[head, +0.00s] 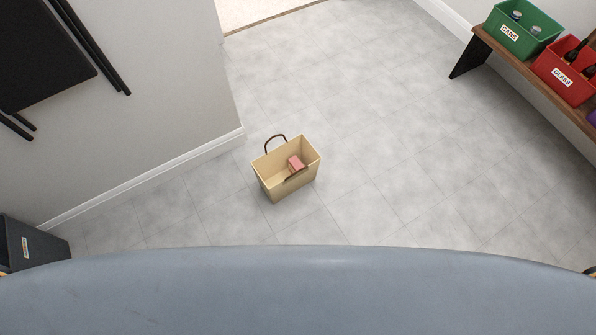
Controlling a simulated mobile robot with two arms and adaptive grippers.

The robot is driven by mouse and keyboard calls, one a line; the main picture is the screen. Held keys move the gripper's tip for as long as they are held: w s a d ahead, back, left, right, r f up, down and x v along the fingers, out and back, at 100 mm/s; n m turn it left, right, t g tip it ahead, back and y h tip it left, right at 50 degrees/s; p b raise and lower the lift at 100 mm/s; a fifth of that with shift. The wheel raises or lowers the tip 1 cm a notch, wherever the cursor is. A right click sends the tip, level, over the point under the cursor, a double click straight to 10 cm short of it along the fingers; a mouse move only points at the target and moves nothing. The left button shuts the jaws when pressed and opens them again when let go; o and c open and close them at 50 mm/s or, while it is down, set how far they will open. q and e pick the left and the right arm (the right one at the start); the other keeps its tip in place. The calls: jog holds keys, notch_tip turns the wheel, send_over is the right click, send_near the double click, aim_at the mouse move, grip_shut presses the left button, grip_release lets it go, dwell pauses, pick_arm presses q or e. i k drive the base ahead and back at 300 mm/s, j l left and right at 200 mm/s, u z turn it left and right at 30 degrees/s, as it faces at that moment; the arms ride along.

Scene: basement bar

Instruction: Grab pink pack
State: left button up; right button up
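A small pink pack (295,163) lies inside an open tan bag (289,190) with brown handles. The bag stands upright on the grey tiled floor, near a wall corner. One handle stands up at the back, and the front handle passes close in front of the pack. The lower part of the pack is hidden by the bag's front wall and handle. Neither of my grippers shows in the head view.
A wooden bench (491,43) at the upper right holds a green bin (525,47) labelled CANS and a red bin (557,88) labelled GLASS. A dark bin (38,243) stands at the lower left. A white wall (150,110) is left of the bag. The floor right of it is clear.

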aim_at(296, 164)
jog(key=i+j+z, duration=0.35)
jog(key=i, duration=0.15)
jog(key=i+j+z, duration=0.25)
jog(key=i+z, duration=0.15)
jog(key=i, duration=0.15)
